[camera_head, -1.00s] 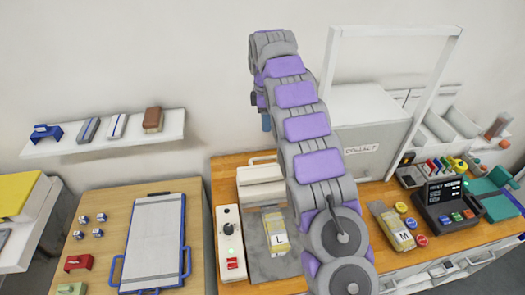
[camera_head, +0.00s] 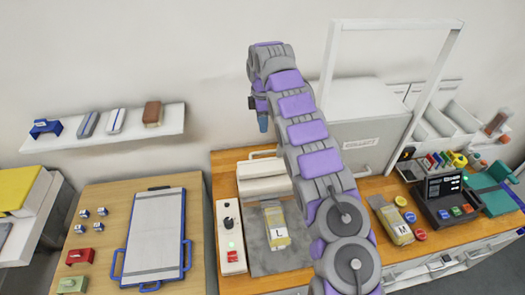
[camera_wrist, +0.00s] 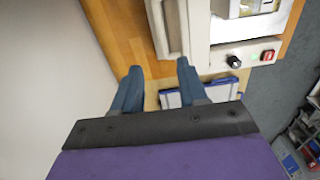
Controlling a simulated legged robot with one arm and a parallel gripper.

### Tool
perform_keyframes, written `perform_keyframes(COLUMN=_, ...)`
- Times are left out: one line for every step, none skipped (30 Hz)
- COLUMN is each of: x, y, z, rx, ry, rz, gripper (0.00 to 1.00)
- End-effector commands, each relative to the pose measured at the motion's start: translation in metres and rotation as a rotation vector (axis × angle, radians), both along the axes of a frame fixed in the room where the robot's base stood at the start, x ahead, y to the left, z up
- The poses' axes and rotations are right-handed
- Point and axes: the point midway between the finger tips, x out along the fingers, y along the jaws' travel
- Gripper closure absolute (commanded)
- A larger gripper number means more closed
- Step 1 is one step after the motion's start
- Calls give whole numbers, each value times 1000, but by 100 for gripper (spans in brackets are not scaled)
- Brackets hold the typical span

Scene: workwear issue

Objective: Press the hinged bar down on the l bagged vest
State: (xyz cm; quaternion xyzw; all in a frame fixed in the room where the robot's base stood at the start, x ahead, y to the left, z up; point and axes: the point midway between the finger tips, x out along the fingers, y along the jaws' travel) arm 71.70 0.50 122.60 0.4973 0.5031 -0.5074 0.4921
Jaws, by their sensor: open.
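The L bagged vest (camera_head: 275,222) is a clear bag with yellow content and an L label, lying on the grey bed of the white sealing machine (camera_head: 230,238). The hinged white bar (camera_head: 264,180), with a loop handle, is at the back of the machine, behind the bag and apart from it. In the wrist view, the bar (camera_wrist: 170,25) is at the top centre and part of the bag (camera_wrist: 243,8) shows at the top edge. My gripper (camera_head: 263,122) is open and empty, above and behind the bar; its two blue fingers (camera_wrist: 159,75) show in the wrist view.
A control strip with a black knob (camera_head: 228,224) and red switch is left of the bed. A collect box (camera_head: 365,125) under a white frame stands to the right. The M bagged vest (camera_head: 398,226) and a terminal (camera_head: 440,198) are farther right.

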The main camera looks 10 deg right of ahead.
Motion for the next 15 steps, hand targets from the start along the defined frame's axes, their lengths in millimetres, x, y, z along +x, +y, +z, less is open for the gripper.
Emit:
perform_keyframes(x=-2, y=-1, z=-5, rx=-2, ry=7, rz=-2, gripper=58)
perform_keyframes(x=-2, y=-1, z=-8, rx=-2, ry=8, rz=-2, gripper=58)
perform_keyframes(x=-2, y=-1, z=-12, rx=-2, ry=6, rz=-2, gripper=58)
perform_keyframes(x=-2, y=-2, z=-14, rx=-1, ry=4, rz=-3, gripper=58)
perform_keyframes(x=-2, y=-2, z=-18, rx=-1, ry=4, rz=-4, gripper=58)
perform_keyframes(x=-3, y=-2, z=-23, rx=-1, ry=7, rz=-4, gripper=58)
perform_keyframes(x=-3, y=-2, z=-28, rx=-1, ry=9, rz=-3, gripper=58)
perform_keyframes(x=-3, y=-1, z=-32, rx=-1, ry=9, rz=-3, gripper=58)
perform_keyframes(x=-3, y=-1, z=-37, rx=0, ry=6, rz=-3, gripper=58)
perform_keyframes(x=-2, y=-1, z=-42, rx=0, ry=4, rz=-3, gripper=58)
perform_keyframes(x=-3, y=-1, z=-46, rx=0, ry=5, rz=-3, gripper=58)
perform_keyframes(x=-4, y=-1, z=-54, rx=-1, ry=9, rz=-3, gripper=58)
perform_keyframes(x=-4, y=-1, z=-60, rx=0, ry=10, rz=-3, gripper=58)
perform_keyframes(x=-4, y=-1, z=-66, rx=0, ry=7, rz=-3, gripper=58)
perform_keyframes(x=-4, y=-1, z=-73, rx=0, ry=6, rz=-2, gripper=58)
